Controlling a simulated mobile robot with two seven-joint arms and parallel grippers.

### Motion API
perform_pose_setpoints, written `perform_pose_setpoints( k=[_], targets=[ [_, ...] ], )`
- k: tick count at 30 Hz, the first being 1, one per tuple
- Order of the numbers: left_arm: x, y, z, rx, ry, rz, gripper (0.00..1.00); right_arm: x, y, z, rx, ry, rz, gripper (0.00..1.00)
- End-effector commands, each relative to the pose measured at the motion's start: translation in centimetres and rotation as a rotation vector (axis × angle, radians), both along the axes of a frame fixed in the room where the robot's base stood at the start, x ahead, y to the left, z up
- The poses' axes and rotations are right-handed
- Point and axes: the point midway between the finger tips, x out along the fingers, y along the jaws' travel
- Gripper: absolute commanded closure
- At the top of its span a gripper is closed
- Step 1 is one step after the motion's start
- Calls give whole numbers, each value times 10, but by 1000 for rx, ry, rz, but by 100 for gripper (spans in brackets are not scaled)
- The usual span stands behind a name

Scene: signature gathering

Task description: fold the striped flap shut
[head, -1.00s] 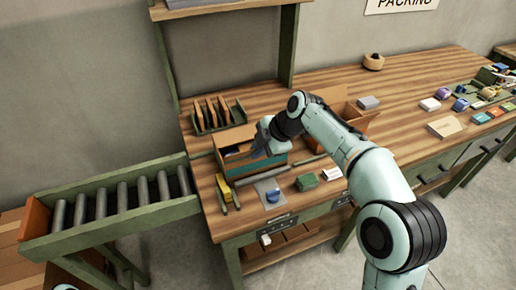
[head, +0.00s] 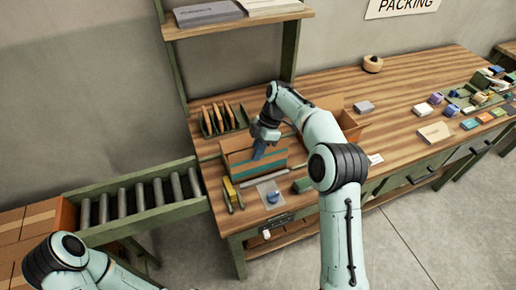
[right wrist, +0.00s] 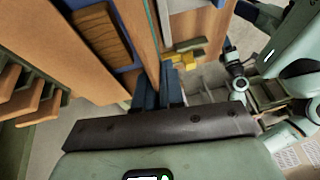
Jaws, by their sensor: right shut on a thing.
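The cardboard box (head: 272,158) with a teal stripe stands on the bench at the left. My right gripper (head: 258,152) reaches down over its near side. In the right wrist view its dark blue fingers (right wrist: 170,92) are close together against the tan cardboard (right wrist: 140,40), shut on what looks like a flap edge. The exact grip and the flap's fold angle are hard to tell. My left arm enters at the lower left of the head view, with its gripper cut off. A small jaw-like end (right wrist: 232,62) in the wrist view may be my left gripper.
A rack of brown dividers (head: 222,118) stands behind the box. A second open carton (head: 342,125) is to its right. A yellow item (head: 230,190), a clear sheet with a blue item (head: 271,195) and a green block (head: 303,185) lie in front. A roller conveyor (head: 140,200) is at left.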

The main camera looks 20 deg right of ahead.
Motion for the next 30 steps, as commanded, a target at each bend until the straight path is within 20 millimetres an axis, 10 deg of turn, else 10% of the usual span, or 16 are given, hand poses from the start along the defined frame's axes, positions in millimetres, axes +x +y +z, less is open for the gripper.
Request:
perform_pose_setpoints(
  k=[18,21,30],
  targets=[
    [0,0,0,0,0,0,57,1,0,-1,-2,53,0,100],
    [0,0,0,0,0,0,57,1,0,-1,-2,53,0,70],
    [0,0,0,0,0,0,57,1,0,-1,-2,52,0,70]
  ],
)
